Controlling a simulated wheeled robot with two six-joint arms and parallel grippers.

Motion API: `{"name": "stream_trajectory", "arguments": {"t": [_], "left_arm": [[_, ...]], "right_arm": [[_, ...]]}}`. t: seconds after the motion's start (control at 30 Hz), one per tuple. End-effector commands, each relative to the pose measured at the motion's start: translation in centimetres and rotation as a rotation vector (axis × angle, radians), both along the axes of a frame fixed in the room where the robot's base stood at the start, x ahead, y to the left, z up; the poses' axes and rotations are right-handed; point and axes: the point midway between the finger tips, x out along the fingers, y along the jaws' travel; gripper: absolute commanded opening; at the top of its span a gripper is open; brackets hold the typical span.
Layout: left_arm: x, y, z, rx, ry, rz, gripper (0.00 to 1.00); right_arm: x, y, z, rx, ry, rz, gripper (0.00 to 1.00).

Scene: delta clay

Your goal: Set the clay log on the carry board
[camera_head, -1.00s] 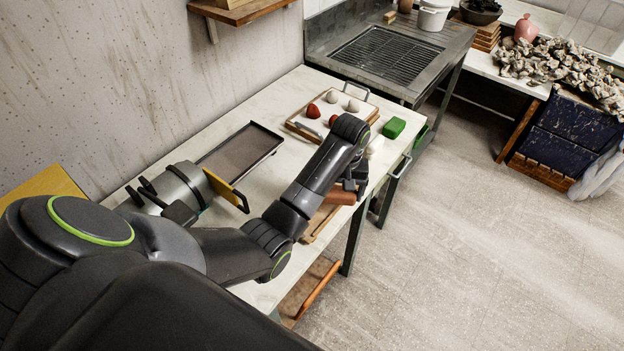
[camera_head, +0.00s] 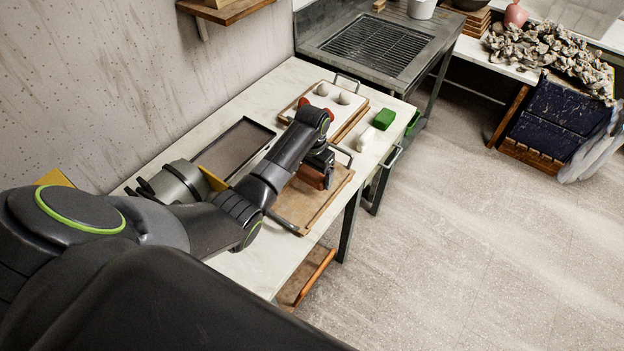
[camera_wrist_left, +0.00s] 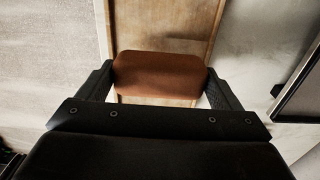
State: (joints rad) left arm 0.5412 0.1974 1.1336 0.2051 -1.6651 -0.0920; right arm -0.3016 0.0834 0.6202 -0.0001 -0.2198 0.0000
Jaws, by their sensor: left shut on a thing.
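The clay log (camera_head: 311,177) is a reddish-brown block with rounded ends. My left gripper (camera_head: 319,167) is shut on it, and in the left wrist view the log (camera_wrist_left: 160,76) spans between the two fingers (camera_wrist_left: 160,86). The carry board (camera_head: 320,200) is a wooden board with a metal handle at each end, lying on the pale table. The log is over this board; it also shows beneath the log in the left wrist view (camera_wrist_left: 165,27). I cannot tell whether the log touches the board. My forearm hides part of the board's left side. My right gripper is not in view.
A dark tray (camera_head: 236,147) lies along the wall side of the table (camera_head: 277,98). Behind the carry board, a white-topped board (camera_head: 332,97) holds pale balls. A green block (camera_head: 384,118) and a white piece (camera_head: 366,139) lie near the table's right edge. A metal grill (camera_head: 375,50) stands beyond.

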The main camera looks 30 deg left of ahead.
Motion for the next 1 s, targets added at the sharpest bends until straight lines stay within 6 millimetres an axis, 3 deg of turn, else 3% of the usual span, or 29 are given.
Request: {"name": "stream_trajectory", "arguments": {"t": [0.23, 0.67, 0.7, 0.8, 1.0], "left_arm": [[0.0, 0.0, -3.0, 0.000, 0.002, 0.000, 0.50], [0.0, 0.0, -3.7, 0.001, 0.000, 0.000, 0.50], [-0.1, 0.0, -3.7, 0.000, 0.001, 0.001, 0.89], [-0.1, 0.0, -3.7, 0.000, 0.001, 0.001, 1.00], [-0.1, 0.0, -3.7, 0.000, 0.001, 0.001, 1.00]], "right_arm": [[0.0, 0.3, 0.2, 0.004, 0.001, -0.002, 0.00], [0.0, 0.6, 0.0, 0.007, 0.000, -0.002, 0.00], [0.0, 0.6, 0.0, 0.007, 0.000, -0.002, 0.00], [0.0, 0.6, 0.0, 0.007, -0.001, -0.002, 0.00], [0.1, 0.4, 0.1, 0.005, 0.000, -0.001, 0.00]]}}
